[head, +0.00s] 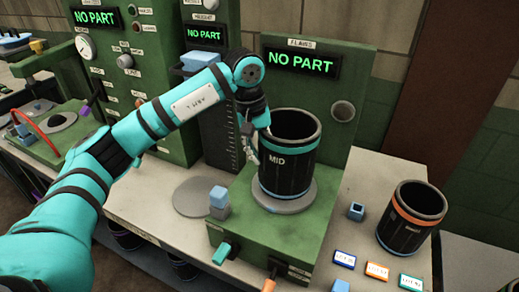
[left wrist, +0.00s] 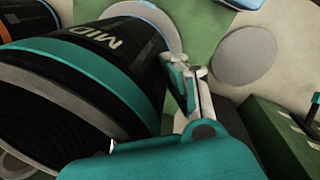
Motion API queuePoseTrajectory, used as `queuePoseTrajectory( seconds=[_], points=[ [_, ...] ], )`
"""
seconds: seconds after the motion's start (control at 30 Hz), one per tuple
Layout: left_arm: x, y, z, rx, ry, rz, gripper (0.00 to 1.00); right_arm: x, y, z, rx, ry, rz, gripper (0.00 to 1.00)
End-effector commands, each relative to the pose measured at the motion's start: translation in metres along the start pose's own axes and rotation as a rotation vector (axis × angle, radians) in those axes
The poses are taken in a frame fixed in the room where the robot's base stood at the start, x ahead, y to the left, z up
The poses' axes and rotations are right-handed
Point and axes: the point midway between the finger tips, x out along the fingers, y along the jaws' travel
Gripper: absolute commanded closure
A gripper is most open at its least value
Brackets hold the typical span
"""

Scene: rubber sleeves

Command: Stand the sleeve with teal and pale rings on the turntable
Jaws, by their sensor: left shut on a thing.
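The black sleeve (head: 285,172), marked MID, has a teal ring near its top rim and a thin pale ring. It is upright over the grey turntable (head: 298,204) of the flaws station; I cannot tell whether its base rests fully on the disc. My left gripper (head: 255,140) is at the sleeve's left upper side and is shut on its wall. In the left wrist view the sleeve (left wrist: 75,85) fills the left, with the turntable (left wrist: 168,25) at its far end. The gripper fingers (left wrist: 188,85) show beside it. My right gripper is in neither view.
An orange-ringed sleeve (head: 406,236) stands on the bench at right. Small labelled tiles (head: 377,270) lie before it. A blue-topped block (head: 218,198) and a bare grey disc (head: 200,197) are left of the turntable. The flaws display (head: 300,62) behind reads NO PART.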

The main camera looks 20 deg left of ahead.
Motion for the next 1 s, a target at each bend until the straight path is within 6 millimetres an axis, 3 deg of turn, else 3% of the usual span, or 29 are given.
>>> queuePoseTrajectory(
  seconds=[0.1,0.5,0.53,0.7,1.0],
  points=[
    [0.007,-0.001,0.0,0.0,0.001,0.005,1.0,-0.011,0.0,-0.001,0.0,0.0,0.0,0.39],
    [0.015,-0.001,-0.001,0.0,0.004,0.008,1.0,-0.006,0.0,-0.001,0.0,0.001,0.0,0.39],
    [0.016,-0.002,0.0,-0.001,0.002,0.003,0.88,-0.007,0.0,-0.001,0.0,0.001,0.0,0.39],
    [0.015,-0.002,0.0,-0.001,0.002,0.003,0.68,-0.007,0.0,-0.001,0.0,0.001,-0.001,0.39],
    [0.012,-0.002,0.0,-0.001,0.002,0.003,0.68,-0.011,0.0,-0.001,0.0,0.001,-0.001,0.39]
  ],
)
